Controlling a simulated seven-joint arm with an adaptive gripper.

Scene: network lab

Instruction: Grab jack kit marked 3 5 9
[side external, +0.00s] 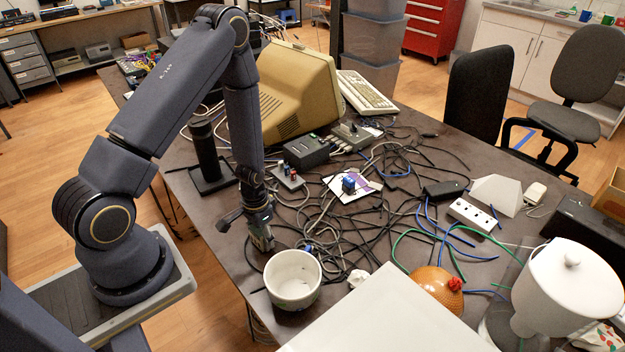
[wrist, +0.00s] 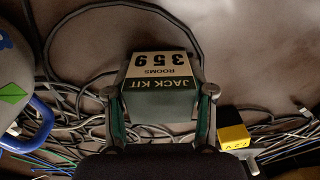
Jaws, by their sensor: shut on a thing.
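The jack kit (wrist: 159,85) is a dark green box with a cream label reading "JACK KIT ROOMS 3 5 9", upside down in the wrist view. My gripper (wrist: 160,105) has one finger on each side of the kit and is shut on it. In the side external view my gripper (side external: 260,235) points down near the left edge of the table, just behind a white pot. The kit is small and mostly hidden there, and I cannot tell whether it touches the table.
The white pot (side external: 293,279) stands close to my gripper. Tangled cables (side external: 340,235) cover the middle of the table. A yellow and black block (wrist: 233,135) lies right of the kit in the wrist view. An orange dome (side external: 436,288) and a white lidded container (side external: 567,285) stand at right.

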